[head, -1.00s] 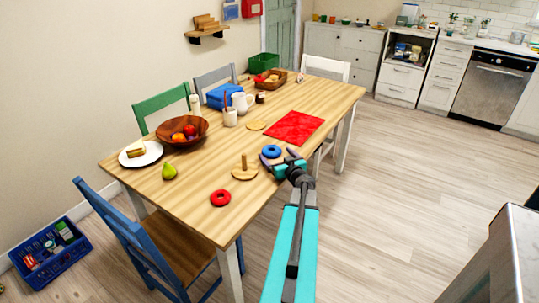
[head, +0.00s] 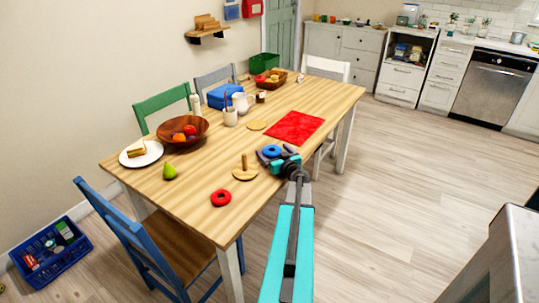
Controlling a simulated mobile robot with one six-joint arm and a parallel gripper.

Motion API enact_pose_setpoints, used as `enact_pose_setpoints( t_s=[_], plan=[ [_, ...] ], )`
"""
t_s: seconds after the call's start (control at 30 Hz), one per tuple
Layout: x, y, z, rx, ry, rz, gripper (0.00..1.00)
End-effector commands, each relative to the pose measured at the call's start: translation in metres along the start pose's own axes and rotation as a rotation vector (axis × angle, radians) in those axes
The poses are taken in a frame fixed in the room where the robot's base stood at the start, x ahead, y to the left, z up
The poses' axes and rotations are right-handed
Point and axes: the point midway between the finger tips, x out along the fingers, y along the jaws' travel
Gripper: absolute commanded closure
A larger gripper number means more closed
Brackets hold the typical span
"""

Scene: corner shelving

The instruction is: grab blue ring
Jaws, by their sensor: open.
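The blue ring (head: 272,151) lies near the right edge of the wooden table, beside a peg stand (head: 245,170) with a round wooden base and an upright peg. My gripper (head: 271,156) is open at the ring, reaching in from the right edge of the table. One finger shows just left of and in front of the ring, the other to its right. Whether the fingers touch the ring cannot be told.
A red mat (head: 295,128) and a round wooden disc (head: 257,125) lie behind the ring. A blue chair (head: 120,230) stands at the near end.

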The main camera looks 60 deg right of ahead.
Motion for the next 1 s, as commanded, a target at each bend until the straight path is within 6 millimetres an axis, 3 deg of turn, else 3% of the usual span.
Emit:
enact_pose_setpoints(
  t_s=[0.2, 0.8, 1.0],
  plan=[
    [0.015, 0.0001, 0.0001, 0.0, 0.0, 0.0, 0.07],
    [0.0153, 0.0005, 0.0001, 0.0, 0.0, 0.001, 0.07],
    [0.0152, 0.0007, 0.0001, 0.0, 0.0, 0.001, 0.39]
  ],
)
